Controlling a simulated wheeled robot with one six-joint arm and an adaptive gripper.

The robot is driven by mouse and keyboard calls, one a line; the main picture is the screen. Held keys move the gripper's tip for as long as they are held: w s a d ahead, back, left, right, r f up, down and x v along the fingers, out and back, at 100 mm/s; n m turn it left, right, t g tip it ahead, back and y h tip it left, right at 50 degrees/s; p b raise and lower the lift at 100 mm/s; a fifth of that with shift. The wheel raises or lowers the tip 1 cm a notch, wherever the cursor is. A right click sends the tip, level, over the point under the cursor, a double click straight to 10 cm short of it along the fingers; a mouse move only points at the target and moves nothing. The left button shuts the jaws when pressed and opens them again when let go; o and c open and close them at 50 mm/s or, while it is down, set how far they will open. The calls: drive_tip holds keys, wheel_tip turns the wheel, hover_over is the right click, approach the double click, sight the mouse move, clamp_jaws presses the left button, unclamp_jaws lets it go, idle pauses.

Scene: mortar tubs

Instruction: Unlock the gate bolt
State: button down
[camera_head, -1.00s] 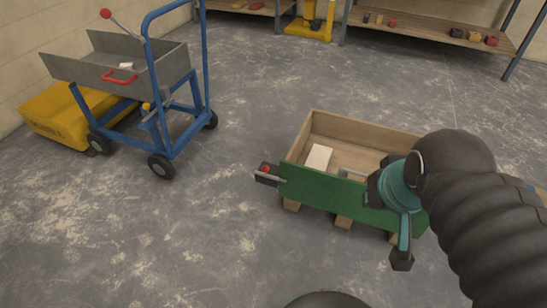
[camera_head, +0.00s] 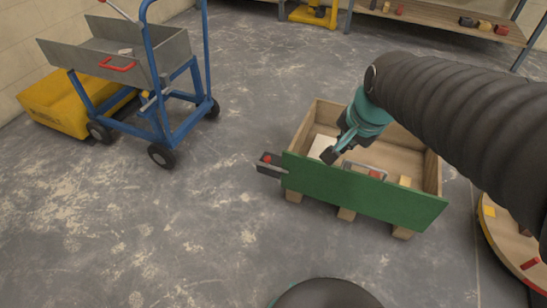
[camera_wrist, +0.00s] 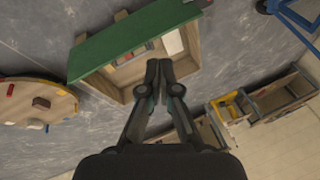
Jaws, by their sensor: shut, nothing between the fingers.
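A wooden crate (camera_head: 434,172) has a green gate panel (camera_head: 365,190) across its front. A dark bolt (camera_head: 270,166) with a red knob sits at the gate's left end. My gripper (camera_head: 331,155) is shut and empty above the crate, right of the bolt and apart from it. In the wrist view my gripper (camera_wrist: 158,62) points at the crate, with the green gate (camera_wrist: 130,38) beyond. A dark fitting, perhaps the bolt, shows at the top edge there. Inside the crate lie a pale block and a grey-framed item, partly hidden.
A blue trolley (camera_head: 184,130) with a grey tray stands at the left, beside a yellow bin (camera_head: 60,112). A shelf (camera_head: 440,20) with small objects is at the back. A round wooden table (camera_head: 510,240) is at the right. The floor left of the crate is clear.

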drive_tip(key=w+a+f+m+g+b, duration=0.1)
drive_tip(key=w+a+f+m, duration=0.3)
drive_tip(key=f, duration=0.5)
drive_tip(key=w+a+f+m+b, duration=0.1)
drive_tip(key=w+a+f+m, duration=0.2)
drive_tip(key=w+f+m, duration=0.6)
drive_tip(key=w+a+f+m+g+y+b, duration=0.1)
drive_tip(key=w+a+f+m, duration=0.3)
drive_tip(key=w+f, duration=0.5)
drive_tip(key=f+m, duration=0.2)
drive_tip(key=shift+a+m+g, duration=0.3)
drive_tip(key=shift+a, duration=0.05)
drive_tip(key=shift+w+f, duration=0.1)
drive_tip(key=w+a+f+b, duration=0.1)
drive_tip(key=w+a+f, duration=0.3)
drive_tip(key=f, duration=0.4)
drive_tip(key=shift+w+a+f+b, duration=0.2)
drive_tip(key=shift+w+f+b, duration=0.1)
drive_tip(key=shift+w+f, duration=0.05)
